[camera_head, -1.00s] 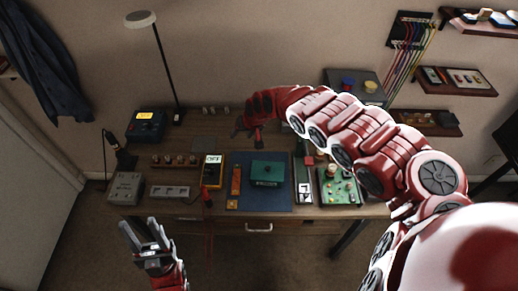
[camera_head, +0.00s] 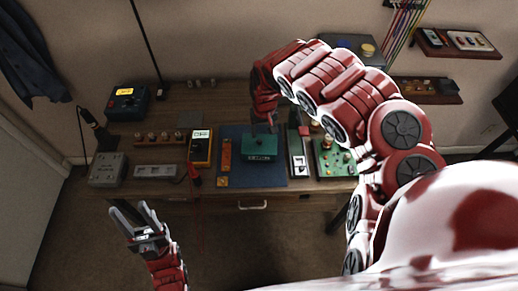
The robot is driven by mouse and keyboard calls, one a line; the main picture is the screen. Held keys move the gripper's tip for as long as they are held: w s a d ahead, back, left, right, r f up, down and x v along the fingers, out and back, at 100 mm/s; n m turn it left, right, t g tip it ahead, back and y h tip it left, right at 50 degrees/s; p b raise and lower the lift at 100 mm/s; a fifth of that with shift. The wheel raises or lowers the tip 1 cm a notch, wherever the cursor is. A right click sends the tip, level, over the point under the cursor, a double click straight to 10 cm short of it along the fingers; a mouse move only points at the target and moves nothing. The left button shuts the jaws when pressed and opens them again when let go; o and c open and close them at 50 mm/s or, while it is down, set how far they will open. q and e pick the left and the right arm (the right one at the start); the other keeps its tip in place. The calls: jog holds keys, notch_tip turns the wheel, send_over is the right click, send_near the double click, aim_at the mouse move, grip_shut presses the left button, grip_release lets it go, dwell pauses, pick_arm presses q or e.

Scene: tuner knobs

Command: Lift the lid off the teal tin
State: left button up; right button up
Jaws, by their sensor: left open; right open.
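The teal tin (camera_head: 259,152) sits on the blue mat (camera_head: 228,132) in the middle of the workbench, with a small pale label on its front. Its lid (camera_head: 258,141) appears to be on it, with a dark knob-like shape at the top centre. My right gripper (camera_head: 263,126) points down just above the lid and is open. At this size I cannot tell whether its fingers touch the lid. My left gripper (camera_head: 134,220) is open and empty, in front of the bench at the lower left, well apart from the tin.
An orange tool (camera_head: 227,154) lies left of the tin, with a yellow multimeter (camera_head: 201,147) beyond it. A green circuit board (camera_head: 334,158) lies to the right. A grey box (camera_head: 108,169) stands at the bench's left end. A lamp pole (camera_head: 148,45) rises behind.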

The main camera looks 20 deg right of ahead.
aim_at(260, 140)
jog(key=shift+w+a+f+p, duration=0.1)
jog(key=shift+a+f+p, duration=0.1)
jog(key=shift+f, duration=0.5)
jog(key=shift+w+a+f+p, duration=0.1)
jog(key=shift+w+f+p, duration=0.05)
jog(key=shift+f, duration=0.6)
jog(key=shift+w+a+f+p, duration=0.1)
jog(key=shift+a+f+p, duration=0.1)
jog(key=shift+f, duration=0.5)
jog(key=shift+d+f, duration=0.25)
jog(key=shift+f, duration=0.4)
grip_shut()
